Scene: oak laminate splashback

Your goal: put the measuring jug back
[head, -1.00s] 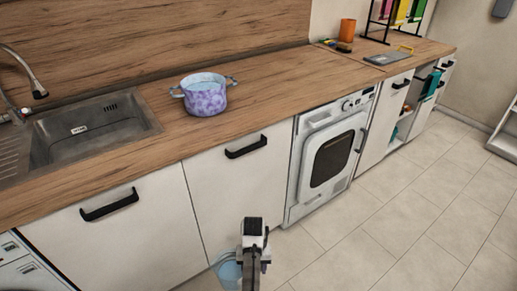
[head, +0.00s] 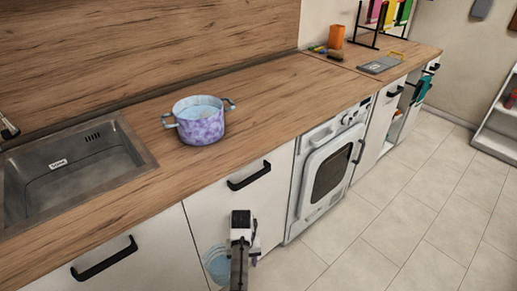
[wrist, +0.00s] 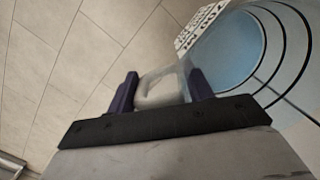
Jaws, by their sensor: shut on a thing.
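The measuring jug (head: 217,264) is pale blue and see-through, low in front of the white cabinet fronts in the head view. My gripper (head: 243,238) is beside it on its right, and my arm hides part of the jug. In the wrist view my gripper (wrist: 158,92) is shut on the jug's clear handle, between two dark fingers. The jug's round body (wrist: 232,50) fills the upper right there, with dark curved lines and a white printed label. The jug is held clear of the counter, over the floor.
A purple-patterned pot (head: 201,121) stands on the wooden counter (head: 270,95), right of the sink (head: 75,165). A white front-loading machine (head: 328,172) is below the counter. An orange cup (head: 336,36), a grey board (head: 382,65) and a black rack are at the far end. Tiled floor (head: 400,215) is open at right.

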